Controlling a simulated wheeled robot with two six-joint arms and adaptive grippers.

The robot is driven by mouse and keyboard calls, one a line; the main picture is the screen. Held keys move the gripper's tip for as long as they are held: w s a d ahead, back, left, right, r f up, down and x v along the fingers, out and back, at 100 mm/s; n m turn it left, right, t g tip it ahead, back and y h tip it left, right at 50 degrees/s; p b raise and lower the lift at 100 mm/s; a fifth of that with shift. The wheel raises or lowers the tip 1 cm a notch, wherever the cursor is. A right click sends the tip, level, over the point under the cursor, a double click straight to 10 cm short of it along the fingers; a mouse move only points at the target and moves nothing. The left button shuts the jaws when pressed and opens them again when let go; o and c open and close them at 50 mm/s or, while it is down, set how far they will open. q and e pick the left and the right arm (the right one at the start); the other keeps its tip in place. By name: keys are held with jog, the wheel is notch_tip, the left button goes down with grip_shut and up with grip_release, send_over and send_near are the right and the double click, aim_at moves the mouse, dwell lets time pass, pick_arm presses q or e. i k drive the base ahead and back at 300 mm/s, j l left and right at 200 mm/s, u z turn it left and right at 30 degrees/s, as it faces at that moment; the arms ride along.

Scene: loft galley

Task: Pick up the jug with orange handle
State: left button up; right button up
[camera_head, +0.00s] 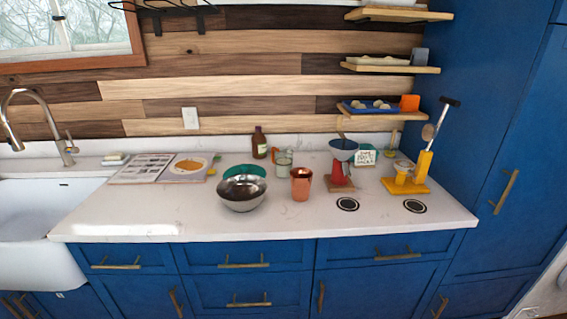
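A small clear, greenish jug (285,161) with an orange handle on its left side stands upright on the white counter, towards the back. It is behind the copper cup (301,184) and to the right of the teal bowl (244,171). The copper cup may hide a little of the jug's lower right. Neither of my grippers is in view.
A steel bowl (241,194) stands in front of the teal bowl. A brown bottle (259,143) stands behind. A red-based scale (341,176) and a yellow stand (408,182) are at right. An open book (146,168) lies left. The counter's front strip (215,228) is clear.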

aim_at(284, 155)
jog(key=i+l+z, duration=0.15)
jog(key=i+z, duration=0.8)
jog(key=k+l, duration=0.05)
